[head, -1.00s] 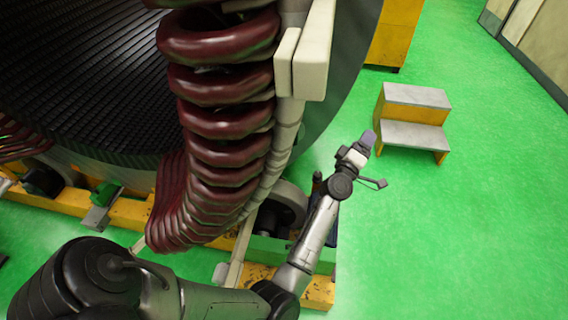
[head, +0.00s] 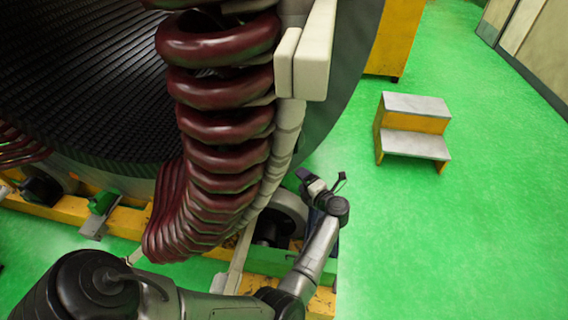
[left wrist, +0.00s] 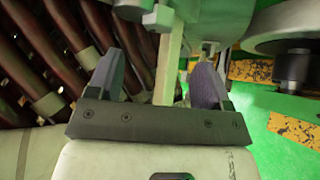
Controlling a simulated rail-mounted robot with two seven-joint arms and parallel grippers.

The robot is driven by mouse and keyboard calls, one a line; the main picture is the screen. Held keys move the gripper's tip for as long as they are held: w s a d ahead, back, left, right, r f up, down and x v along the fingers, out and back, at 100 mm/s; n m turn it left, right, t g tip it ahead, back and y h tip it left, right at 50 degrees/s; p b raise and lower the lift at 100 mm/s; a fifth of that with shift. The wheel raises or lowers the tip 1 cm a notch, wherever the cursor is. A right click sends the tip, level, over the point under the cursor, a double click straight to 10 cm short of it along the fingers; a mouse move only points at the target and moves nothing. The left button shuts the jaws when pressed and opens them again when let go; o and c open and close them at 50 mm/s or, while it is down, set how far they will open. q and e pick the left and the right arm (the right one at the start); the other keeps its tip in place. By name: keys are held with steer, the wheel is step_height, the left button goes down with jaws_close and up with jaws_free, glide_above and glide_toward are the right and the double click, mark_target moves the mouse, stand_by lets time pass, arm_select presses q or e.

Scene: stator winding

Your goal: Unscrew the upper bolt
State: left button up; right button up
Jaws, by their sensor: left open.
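My left gripper (head: 306,178) is open, beside the lower right side of the big stator, close to its end windings. In the left wrist view its two purple-grey fingers (left wrist: 155,75) stand apart, with a pale upright bar (left wrist: 168,65) showing between and beyond them. Pale, stepped hardware (left wrist: 162,16) shows near the top of that bar. I cannot tell which part is the upper bolt. Nothing is seen held. The dark red winding coils (head: 215,125) hang to the left of the gripper in the head view. My right gripper is not in view.
A grey roller (left wrist: 290,38) on the yellow base stands to the right in the wrist view. The yellow base frame (head: 72,207) runs under the stator. A yellow step stool (head: 413,125) stands on the open green floor at the right.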

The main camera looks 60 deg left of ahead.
mark_target(286, 164)
arm_select(q)
steer(key=a, duration=0.4)
steer(key=a+f, duration=0.1)
steer(key=a, duration=0.6)
steer(key=shift+s+a+f, duration=0.15)
steer(key=shift+s+a, duration=0.1)
steer(key=shift+a, duration=0.05)
steer(key=c, duration=0.9)
steer(key=shift+r+n+t+h+p, duration=0.3)
steer(key=shift+n+h+p, duration=0.35)
steer(key=shift+p, duration=0.3)
steer(key=n+t+h+p, duration=0.1)
steer(key=h+p, duration=0.1)
steer(key=p, duration=0.1)
steer(key=n+h+p, duration=0.1)
steer(key=p, duration=0.1)
steer(key=shift+f+p, duration=0.15)
steer(key=shift+p, duration=0.25)
steer(key=shift+f+t, duration=0.15)
steer(key=shift+t, duration=0.15)
steer(key=shift+n, duration=0.25)
